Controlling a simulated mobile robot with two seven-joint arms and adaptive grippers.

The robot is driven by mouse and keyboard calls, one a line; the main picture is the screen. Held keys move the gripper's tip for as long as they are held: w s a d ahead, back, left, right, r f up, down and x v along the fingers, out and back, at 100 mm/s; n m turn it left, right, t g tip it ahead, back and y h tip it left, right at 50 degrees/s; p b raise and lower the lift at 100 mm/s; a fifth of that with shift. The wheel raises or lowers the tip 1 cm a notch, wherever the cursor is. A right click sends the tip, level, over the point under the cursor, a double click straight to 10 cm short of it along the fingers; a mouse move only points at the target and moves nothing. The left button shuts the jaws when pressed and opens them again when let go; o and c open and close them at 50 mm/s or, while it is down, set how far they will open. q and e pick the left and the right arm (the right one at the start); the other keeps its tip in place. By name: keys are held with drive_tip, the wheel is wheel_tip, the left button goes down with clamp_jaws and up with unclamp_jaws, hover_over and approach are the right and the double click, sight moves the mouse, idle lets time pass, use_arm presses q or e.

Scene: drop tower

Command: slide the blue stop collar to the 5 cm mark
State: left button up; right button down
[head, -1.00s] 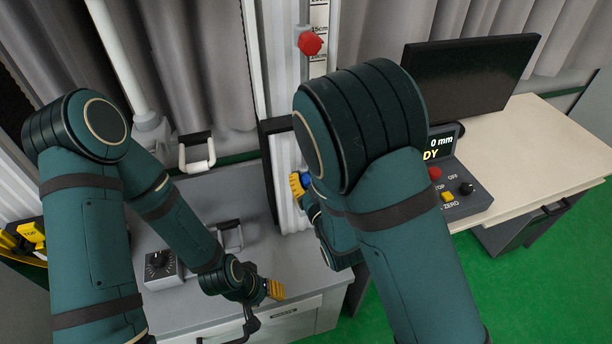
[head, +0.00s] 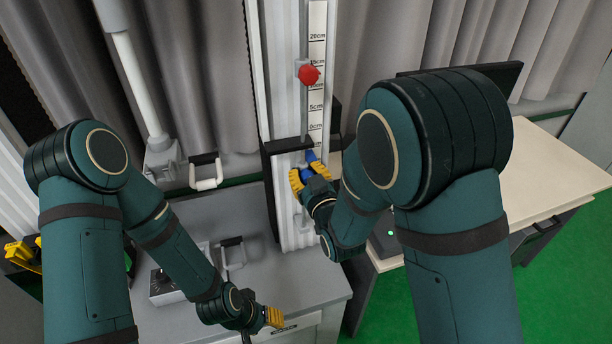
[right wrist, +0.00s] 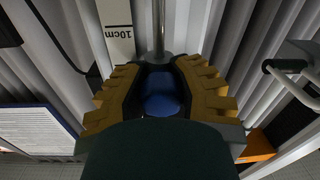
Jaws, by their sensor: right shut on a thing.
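The blue stop collar (head: 311,156) is at the front of the vertical rail, and in the head view it appears below the 0cm label. My right gripper (head: 308,179) is shut on it, with yellow fingers on both sides. In the right wrist view the collar (right wrist: 162,92) sits between the fingers, partly hidden, with a metal rod (right wrist: 158,30) rising behind it. The scale strip (head: 317,45) shows marks from 0cm to 20cm, and a 10cm label shows in the right wrist view. My left gripper (head: 274,317) is low over the grey bench, and its finger gap is not clear.
A red knob (head: 309,75) sits beside the scale near 15cm. A black bracket (head: 285,146) crosses the rail just above my right gripper. White handles (head: 206,172) stand left of the rail. A dark monitor (head: 500,78) and pale table (head: 550,180) are right, partly behind my right arm.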

drive_tip(key=c, duration=0.6)
unclamp_jaws()
drive_tip(key=shift+w+a, duration=0.1)
drive_tip(key=shift+a, duration=0.05)
drive_tip(key=v, duration=0.7)
drive_tip(key=shift+s, duration=0.3)
